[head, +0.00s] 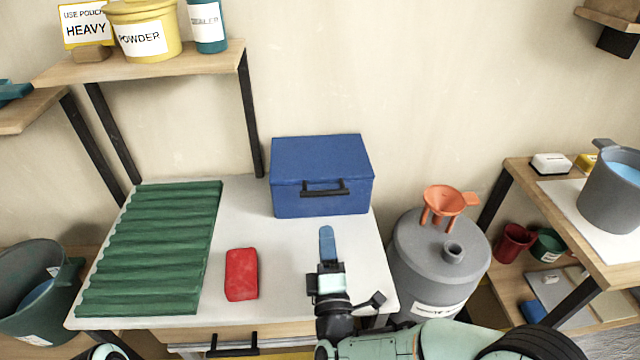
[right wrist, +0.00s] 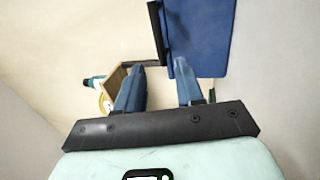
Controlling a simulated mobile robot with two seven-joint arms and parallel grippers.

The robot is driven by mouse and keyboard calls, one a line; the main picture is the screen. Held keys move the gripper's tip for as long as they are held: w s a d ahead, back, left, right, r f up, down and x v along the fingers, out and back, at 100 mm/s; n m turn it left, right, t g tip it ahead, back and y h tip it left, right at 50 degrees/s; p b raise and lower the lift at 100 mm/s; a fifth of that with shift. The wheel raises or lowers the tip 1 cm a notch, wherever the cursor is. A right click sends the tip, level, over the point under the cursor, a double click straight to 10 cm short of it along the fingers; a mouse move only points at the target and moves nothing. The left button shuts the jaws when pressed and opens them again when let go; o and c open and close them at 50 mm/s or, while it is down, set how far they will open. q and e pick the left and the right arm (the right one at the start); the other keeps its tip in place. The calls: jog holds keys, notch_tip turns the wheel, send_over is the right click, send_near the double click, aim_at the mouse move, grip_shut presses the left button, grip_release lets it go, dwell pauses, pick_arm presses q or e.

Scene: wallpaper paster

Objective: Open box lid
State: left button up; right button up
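A blue box (head: 321,160) with its lid closed stands at the back right of the white table. A black handle (head: 325,188) is on its front face. My right gripper (head: 327,232) is in front of the box, a little below the handle in the head view, and apart from it. In the right wrist view, its two blue fingers (right wrist: 158,68) are spread with nothing between them. The blue box (right wrist: 198,38) and its dark handle (right wrist: 158,32) show beyond the fingertips there. My left gripper is not in view.
A green corrugated panel (head: 155,250) and a red block (head: 241,274) lie on the white table (head: 290,290). A grey tank (head: 440,250) with an orange funnel (head: 443,202) stands right of the table. A shelf (head: 150,67) is above its left side.

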aim_at(322, 191)
pick_arm(q)
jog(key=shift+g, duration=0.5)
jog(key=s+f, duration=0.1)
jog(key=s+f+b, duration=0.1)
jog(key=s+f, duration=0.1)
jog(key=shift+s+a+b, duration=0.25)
jog(key=shift+b, duration=0.05)
pick_arm(e)
jog(key=x, duration=1.2)
jog(key=shift+w+r, duration=0.1)
grip_shut()
